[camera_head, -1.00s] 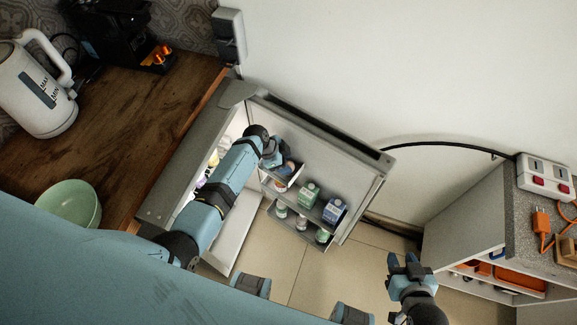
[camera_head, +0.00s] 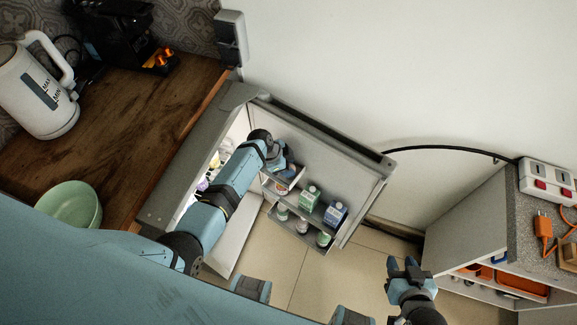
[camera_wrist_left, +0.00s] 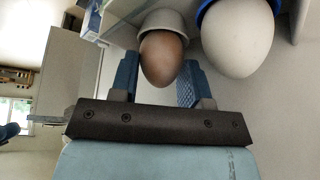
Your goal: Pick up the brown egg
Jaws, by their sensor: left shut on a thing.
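The brown egg (camera_wrist_left: 162,58) shows in the left wrist view, upright with its upper part by a pale grey egg cup (camera_wrist_left: 165,22). My left gripper (camera_wrist_left: 157,82) is shut on the brown egg, with one blue finger on each side of it. In the head view my left gripper (camera_head: 283,166) is at the upper compartment of the open fridge door (camera_head: 335,160) and mostly hides the egg. My right gripper (camera_head: 404,267) is open and empty above the floor at the lower right.
A white egg (camera_wrist_left: 238,38) in a blue cup (camera_wrist_left: 207,8) stands close beside the brown egg. The fridge wall (camera_head: 188,165) lies close to my left arm.

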